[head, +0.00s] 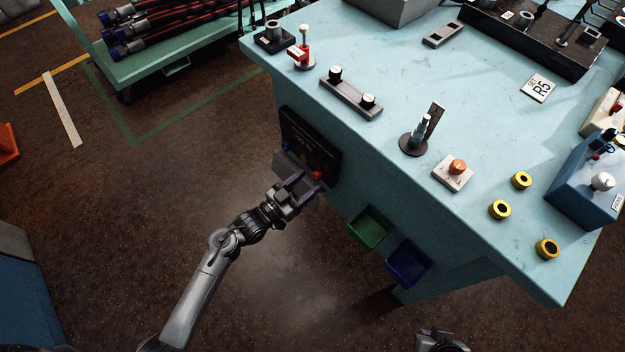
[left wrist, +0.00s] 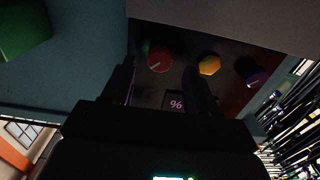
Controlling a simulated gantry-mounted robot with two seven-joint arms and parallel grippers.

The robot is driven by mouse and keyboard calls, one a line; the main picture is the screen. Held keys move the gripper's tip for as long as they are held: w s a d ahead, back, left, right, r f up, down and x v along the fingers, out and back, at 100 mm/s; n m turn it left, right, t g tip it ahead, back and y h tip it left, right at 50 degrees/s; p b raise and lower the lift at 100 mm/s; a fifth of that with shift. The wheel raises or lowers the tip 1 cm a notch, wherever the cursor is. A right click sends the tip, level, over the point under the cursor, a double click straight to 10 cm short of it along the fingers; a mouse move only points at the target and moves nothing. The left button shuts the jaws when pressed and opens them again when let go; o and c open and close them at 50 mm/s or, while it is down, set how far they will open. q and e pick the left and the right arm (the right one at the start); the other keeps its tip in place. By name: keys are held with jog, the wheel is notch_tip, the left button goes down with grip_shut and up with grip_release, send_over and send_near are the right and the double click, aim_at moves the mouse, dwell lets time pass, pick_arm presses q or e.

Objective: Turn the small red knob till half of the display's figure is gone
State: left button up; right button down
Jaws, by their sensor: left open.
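A dark control panel (head: 300,135) is on the side of the light blue table. The small red knob (head: 317,175) is at its near right end. It also shows in the left wrist view (left wrist: 159,60), round with a pale pointer line. The display (left wrist: 175,104) below it reads 96 in pale pink figures, partly hidden by a finger. My left gripper (head: 306,187) is open in front of the panel. In the left wrist view the red knob appears between its fingertips; I cannot tell if they touch it. My right gripper (head: 440,340) is cut off at the bottom edge.
A green bin (head: 369,228) and a blue bin (head: 408,263) hang on the table side to the right.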

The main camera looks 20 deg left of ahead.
aim_at(317, 176)
pick_arm(q)
jog(key=shift+b+x, duration=0.35)
jog(key=shift+x, duration=1.05)
jog(key=shift+c, duration=0.4)
jog(key=c, duration=1)
